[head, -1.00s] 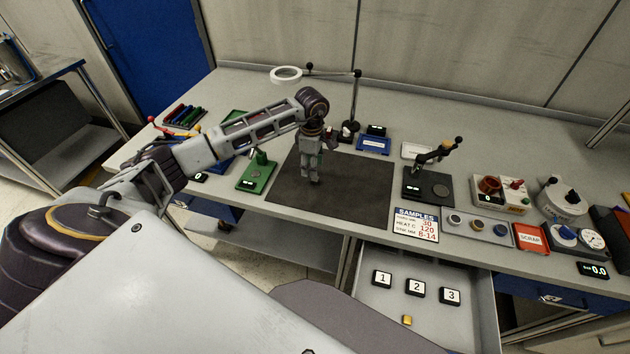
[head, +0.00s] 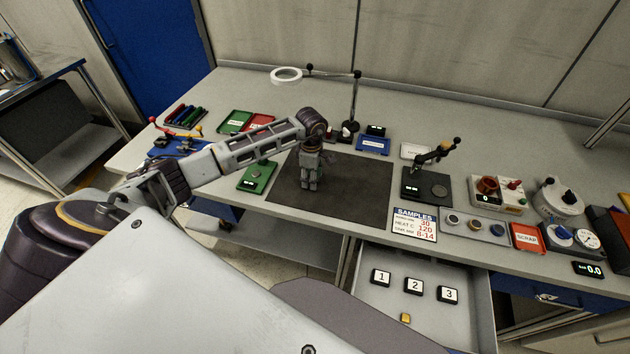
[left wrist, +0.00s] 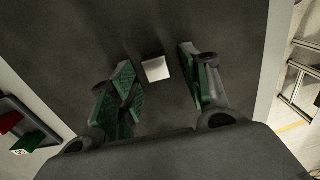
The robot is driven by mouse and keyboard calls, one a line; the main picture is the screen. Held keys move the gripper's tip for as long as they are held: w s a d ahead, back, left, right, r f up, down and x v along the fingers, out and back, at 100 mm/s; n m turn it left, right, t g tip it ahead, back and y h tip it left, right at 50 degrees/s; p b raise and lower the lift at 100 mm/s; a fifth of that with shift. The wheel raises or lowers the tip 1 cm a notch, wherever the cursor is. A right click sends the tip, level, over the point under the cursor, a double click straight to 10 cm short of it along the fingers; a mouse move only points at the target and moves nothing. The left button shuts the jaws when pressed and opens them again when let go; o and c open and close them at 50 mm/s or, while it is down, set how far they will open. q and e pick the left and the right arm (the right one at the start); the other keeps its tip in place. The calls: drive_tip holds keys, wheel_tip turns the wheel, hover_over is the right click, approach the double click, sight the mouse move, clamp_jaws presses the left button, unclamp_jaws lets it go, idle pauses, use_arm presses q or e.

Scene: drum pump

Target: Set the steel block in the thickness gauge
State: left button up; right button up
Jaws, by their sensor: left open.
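The steel block (left wrist: 155,68) is a small bright square piece lying on the dark mat in the left wrist view, between my left gripper's fingers and apart from both. My left gripper (left wrist: 157,58) is open above the mat, its green-padded fingers on either side of the block. In the head view my left gripper (head: 311,187) points down at the mat and hides the block. A black gauge-like stand (head: 428,186) with a lever arm, small display and round plate is right of the mat. A green stand (head: 257,178) with a small round plate is left of it. My right gripper is not in view.
The dark mat (head: 355,190) is otherwise clear. A ring-lamp stand (head: 354,105) rises behind it. The samples card (head: 415,224), the sample tray (head: 475,226) and the red scrap tray (head: 528,237) lie to the right. An open drawer (head: 455,320) with numbered pads juts out in front.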

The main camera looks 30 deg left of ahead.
use_arm(q)
clamp_jaws()
idle(0.3)
drive_tip(key=shift+r, duration=0.15)
wheel_tip(320, 180, up, 10)
drive_tip(key=b, duration=0.1)
drive_tip(key=shift+b, duration=0.3)
drive_tip(key=shift+m, duration=0.3)
idle(0.9)
